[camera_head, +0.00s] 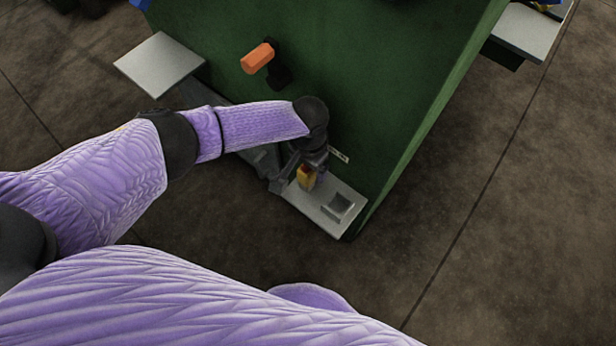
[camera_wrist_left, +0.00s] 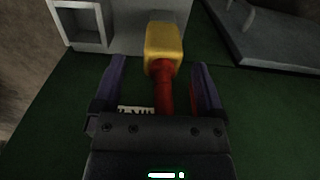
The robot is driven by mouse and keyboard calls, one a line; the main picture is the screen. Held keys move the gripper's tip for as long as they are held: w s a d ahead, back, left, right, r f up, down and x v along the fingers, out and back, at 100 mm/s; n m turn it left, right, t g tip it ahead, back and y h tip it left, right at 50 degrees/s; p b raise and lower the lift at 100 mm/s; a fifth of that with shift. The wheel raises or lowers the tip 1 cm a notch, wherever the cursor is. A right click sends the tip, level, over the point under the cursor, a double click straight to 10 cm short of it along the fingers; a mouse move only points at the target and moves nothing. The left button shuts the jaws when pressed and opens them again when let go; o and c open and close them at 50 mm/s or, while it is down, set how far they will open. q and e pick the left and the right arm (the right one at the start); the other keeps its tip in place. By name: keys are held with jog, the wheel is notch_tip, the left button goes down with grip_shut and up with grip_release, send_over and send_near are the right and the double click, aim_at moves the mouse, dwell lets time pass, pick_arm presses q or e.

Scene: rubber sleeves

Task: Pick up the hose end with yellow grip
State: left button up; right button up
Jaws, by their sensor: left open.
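The hose end with yellow grip (camera_wrist_left: 164,45) shows in the left wrist view, with a red part (camera_wrist_left: 163,88) joined to it. In the head view the yellow grip (camera_head: 306,176) stands at the grey shelf. My left gripper (camera_head: 292,180) is open over it. In the left wrist view its two fingers (camera_wrist_left: 159,80) lie on either side of the red part, with gaps to both sides. The yellow grip lies just beyond the fingertips. My right gripper is not in view.
A grey shelf (camera_head: 318,214) with a square socket (camera_head: 338,205) juts from the green cabinet (camera_head: 370,70). An orange handle (camera_head: 257,58) sticks out above my left forearm. A pale plate (camera_head: 160,64) is at the upper left. Open floor lies at right.

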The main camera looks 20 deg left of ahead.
pick_arm(q)
jog(key=f+b, duration=0.1)
jog(key=f, duration=0.1)
jog(key=f+b, duration=0.1)
jog(key=f, duration=0.1)
jog(key=shift+s+a+f+b, duration=0.15)
jog(key=shift+s+f+b, duration=0.1)
jog(key=shift+b, duration=0.1)
jog(key=shift+w+r, duration=0.1)
jog(key=shift+r, duration=0.15)
jog(key=shift+c, duration=0.3)
grip_shut()
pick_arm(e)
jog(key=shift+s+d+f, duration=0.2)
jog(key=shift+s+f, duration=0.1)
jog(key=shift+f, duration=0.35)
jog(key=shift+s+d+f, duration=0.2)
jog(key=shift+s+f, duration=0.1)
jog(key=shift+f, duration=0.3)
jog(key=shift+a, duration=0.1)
pick_arm(q)
notch_tip(320, 180, up, 10)
jog(key=p, duration=0.7)
jog(key=shift+f, duration=0.2)
jog(key=shift+r, duration=0.3)
jog(key=shift+f, duration=0.1)
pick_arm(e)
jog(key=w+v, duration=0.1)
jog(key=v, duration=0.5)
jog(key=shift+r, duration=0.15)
